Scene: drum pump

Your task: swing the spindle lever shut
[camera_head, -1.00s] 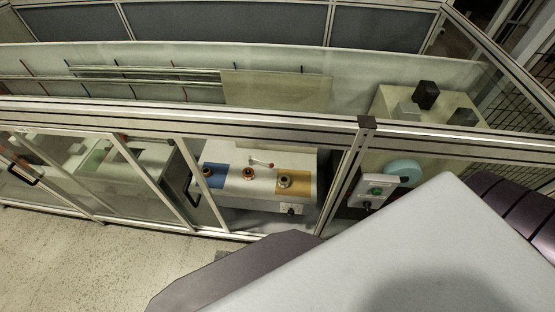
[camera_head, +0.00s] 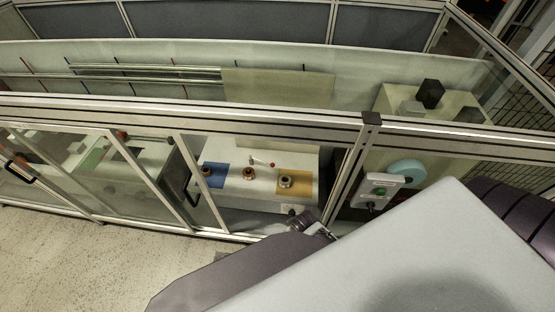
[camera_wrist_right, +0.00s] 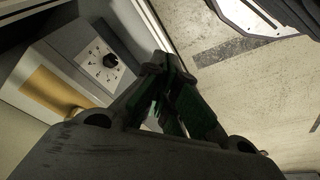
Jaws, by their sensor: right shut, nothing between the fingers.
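The spindle lever (camera_head: 262,162) is a short pale bar with a red knob at its right end. It lies on top of the white machine block (camera_head: 229,185), behind the copper-coloured spindle fitting (camera_head: 249,173) in the head view. My right gripper (camera_head: 322,231) is at the lower front right of the block, low by the frame opening and well apart from the lever. In the right wrist view its green-padded fingers (camera_wrist_right: 172,108) are together and empty. The lever cannot be made out in that view. My left gripper is out of view.
A dial plate (camera_wrist_right: 103,62) is on the block's front, near my right fingers. A tan pad (camera_head: 294,181) and blue pad (camera_head: 214,175) carry more fittings. The frame post (camera_head: 350,172) and sliding door (camera_head: 130,180) border the opening. A control box (camera_head: 378,189) hangs right of it.

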